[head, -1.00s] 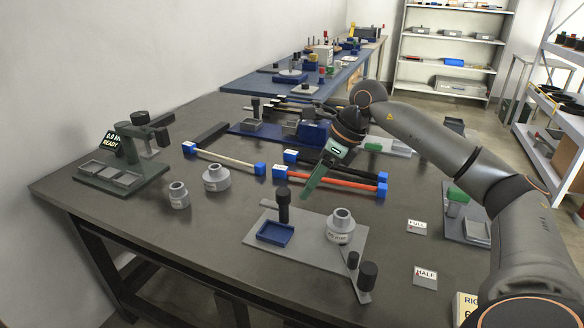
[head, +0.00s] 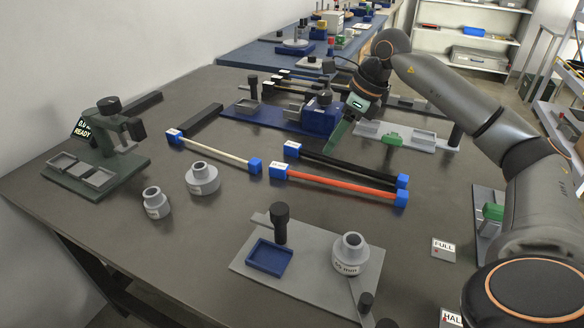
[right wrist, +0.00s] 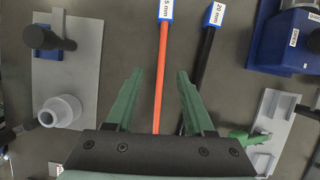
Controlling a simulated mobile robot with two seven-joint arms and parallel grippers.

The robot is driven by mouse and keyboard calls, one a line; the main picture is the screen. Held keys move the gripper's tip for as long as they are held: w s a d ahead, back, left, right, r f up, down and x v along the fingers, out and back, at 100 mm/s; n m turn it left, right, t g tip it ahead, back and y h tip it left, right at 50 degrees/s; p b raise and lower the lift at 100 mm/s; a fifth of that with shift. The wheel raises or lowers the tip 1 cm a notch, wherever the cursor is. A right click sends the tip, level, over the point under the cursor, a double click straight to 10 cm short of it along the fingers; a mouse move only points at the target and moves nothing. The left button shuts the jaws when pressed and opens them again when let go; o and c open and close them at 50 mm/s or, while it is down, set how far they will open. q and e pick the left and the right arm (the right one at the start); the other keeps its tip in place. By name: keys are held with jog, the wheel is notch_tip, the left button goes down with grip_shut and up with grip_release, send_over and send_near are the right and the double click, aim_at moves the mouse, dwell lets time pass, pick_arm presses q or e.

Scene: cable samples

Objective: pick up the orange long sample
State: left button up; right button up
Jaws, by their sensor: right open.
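The orange long sample (head: 340,182) lies on the dark table, a thin orange rod with a blue block at each end. In the right wrist view the orange rod (right wrist: 160,80) runs lengthwise between my finger outlines, with a blue labelled end at the top. My right gripper (head: 337,138) has green fingers and is open and empty. In the head view it appears beyond the orange and black samples. In the right wrist view its fingertips (right wrist: 157,74) stand apart on either side of the rod; the height gap is unclear. My left gripper is out of view.
A black sample (head: 345,164) lies close behind the orange one, and a white sample (head: 215,150) lies left. A grey plate (head: 312,275) with a post, blue tray and grey fitting stands in front. A blue fixture (head: 275,118) and a grey fixture (head: 430,140) are behind.

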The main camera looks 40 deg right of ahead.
jog(key=b, duration=0.1)
send_over(319, 180)
jog(key=f, duration=0.5)
jog(key=shift+s+f, duration=0.25)
jog(key=shift+w+f, duration=0.2)
jog(key=shift+f, duration=0.3)
jog(key=x, duration=0.3)
jog(key=b+x, duration=0.1)
jog(key=x, duration=0.1)
jog(key=shift+d+f, duration=0.15)
jog(key=shift+d, duration=0.2)
grip_shut()
